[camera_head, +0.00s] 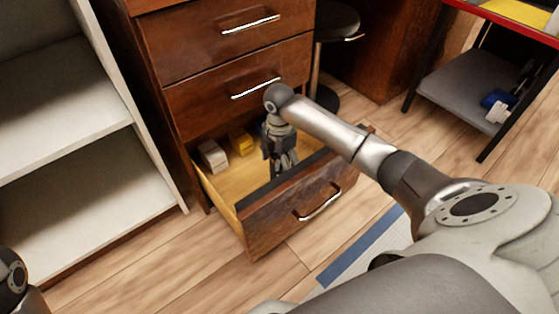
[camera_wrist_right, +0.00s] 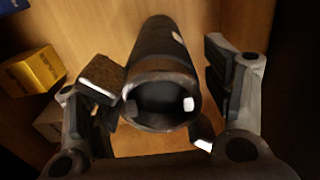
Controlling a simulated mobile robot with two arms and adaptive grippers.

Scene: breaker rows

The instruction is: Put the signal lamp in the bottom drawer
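The bottom drawer (camera_head: 247,215) of the brown cabinet is pulled out. My right gripper (camera_head: 280,168) reaches down into it, and its fingers also show in the right wrist view (camera_wrist_right: 163,90). Between those fingers is a dark cylinder (camera_wrist_right: 158,60) with a hollow, rimmed near end, seemingly the signal lamp. The fingers stand apart on both sides of it, with a narrow gap on the right. Its far end is over the wooden drawer floor; whether it touches the floor is unclear. In the head view the gripper hides it. My left gripper is out of view.
A yellow box (camera_head: 241,141) and a pale block (camera_head: 213,156) lie at the back left of the drawer. The drawers above are shut. A white shelf (camera_head: 90,225) stands left, a black stool (camera_head: 335,20) behind, and a dark-framed rack (camera_head: 465,85) at right.

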